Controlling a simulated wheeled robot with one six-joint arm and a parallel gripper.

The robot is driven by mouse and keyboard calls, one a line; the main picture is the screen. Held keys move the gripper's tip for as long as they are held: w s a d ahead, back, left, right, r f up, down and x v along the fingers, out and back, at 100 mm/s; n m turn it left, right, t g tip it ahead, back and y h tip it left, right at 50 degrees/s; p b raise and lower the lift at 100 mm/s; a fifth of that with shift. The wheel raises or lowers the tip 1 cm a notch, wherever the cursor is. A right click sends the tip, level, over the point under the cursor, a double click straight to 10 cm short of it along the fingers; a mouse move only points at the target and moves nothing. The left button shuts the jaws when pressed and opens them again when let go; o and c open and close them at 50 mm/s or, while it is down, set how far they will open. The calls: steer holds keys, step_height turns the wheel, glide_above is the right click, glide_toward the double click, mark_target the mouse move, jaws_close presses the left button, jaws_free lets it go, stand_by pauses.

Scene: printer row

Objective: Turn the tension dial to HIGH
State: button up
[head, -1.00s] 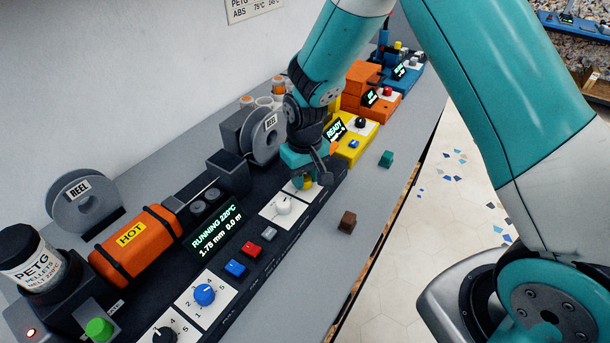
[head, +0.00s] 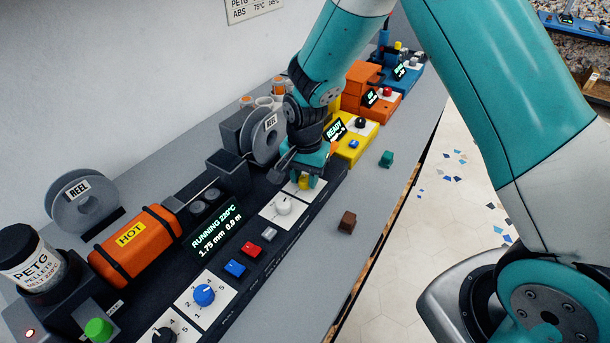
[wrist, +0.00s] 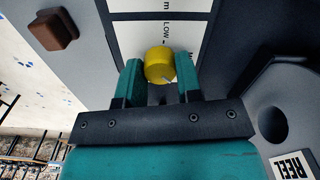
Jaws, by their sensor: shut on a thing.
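The tension dial is a yellow knob (wrist: 160,64) on a white plate (wrist: 190,35) with LOW printed beside it; other lettering is partly cut off. In the head view the yellow knob (head: 304,183) shows below my gripper (head: 308,178), at the right end of the black machine. In the wrist view the two teal fingers of my gripper (wrist: 160,82) stand on either side of the knob and are shut on it. A light pointer mark on the knob faces the lower right in the wrist view. HIGH cannot be read in either view.
A white knob (head: 283,206) sits on the neighbouring plate. Red (head: 251,250) and blue (head: 235,268) buttons and a blue dial (head: 204,295) lie nearer. A grey reel (head: 265,137) stands close to my gripper. A brown cube (head: 347,221) and a green cube (head: 386,158) lie on the bench.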

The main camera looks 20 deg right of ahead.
mark_target(305, 179)
steer(key=m, duration=0.7)
stand_by(0.6)
steer(key=o, duration=0.9)
steer(key=shift+o, duration=0.2)
step_height(305, 179, up, 18)
steer(key=b, duration=0.1)
steer(key=shift+f+b, duration=0.2)
steer(key=shift+b, duration=0.15)
